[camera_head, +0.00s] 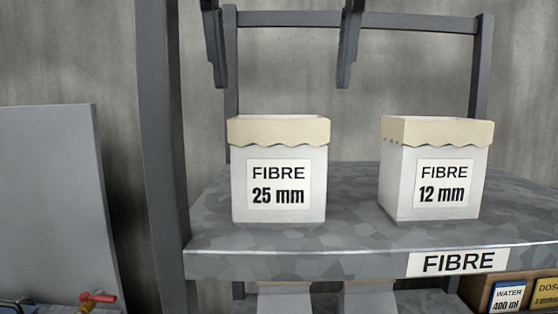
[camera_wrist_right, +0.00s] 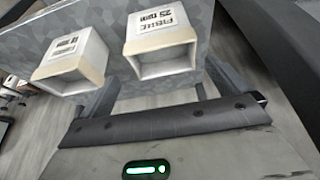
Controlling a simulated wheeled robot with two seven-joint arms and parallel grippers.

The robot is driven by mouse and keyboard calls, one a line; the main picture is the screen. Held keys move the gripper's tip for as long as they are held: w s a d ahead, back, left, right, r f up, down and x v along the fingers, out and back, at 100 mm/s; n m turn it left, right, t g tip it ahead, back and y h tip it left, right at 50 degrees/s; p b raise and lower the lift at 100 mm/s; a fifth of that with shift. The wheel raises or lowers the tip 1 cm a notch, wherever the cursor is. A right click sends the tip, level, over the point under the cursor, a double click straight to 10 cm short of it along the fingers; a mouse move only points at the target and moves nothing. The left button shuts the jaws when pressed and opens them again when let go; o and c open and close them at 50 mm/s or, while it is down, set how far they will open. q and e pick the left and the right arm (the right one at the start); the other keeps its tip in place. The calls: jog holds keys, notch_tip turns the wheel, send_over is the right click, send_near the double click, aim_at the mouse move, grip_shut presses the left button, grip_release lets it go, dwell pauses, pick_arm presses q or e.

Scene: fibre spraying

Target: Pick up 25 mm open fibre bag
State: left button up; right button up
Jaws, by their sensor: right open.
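The 25 mm fibre bag (camera_head: 279,180) is a white box-shaped bag with a beige folded rim and a label reading FIBRE 25 mm. It stands upright on the left part of the grey shelf (camera_head: 330,262). My right gripper (camera_head: 281,86) is open and empty, its two dark fingers pointing down above the bag, spread wider than it and apart from it. In the right wrist view the 25 mm bag (camera_wrist_right: 160,45) shows inverted, with its open top facing the camera. My left gripper is in neither view.
A 12 mm fibre bag (camera_head: 436,175) stands to the right, with a gap between the bags. A dark upright post (camera_head: 163,150) rises left of the shelf, and a frame bar (camera_head: 420,22) crosses behind. Labelled boxes (camera_head: 510,295) sit below at right.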

aim_at(279, 142)
jog(key=x, duration=0.9)
jog(key=shift+a+f, duration=0.15)
jog(key=shift+f, duration=0.1)
jog(key=c, duration=0.8)
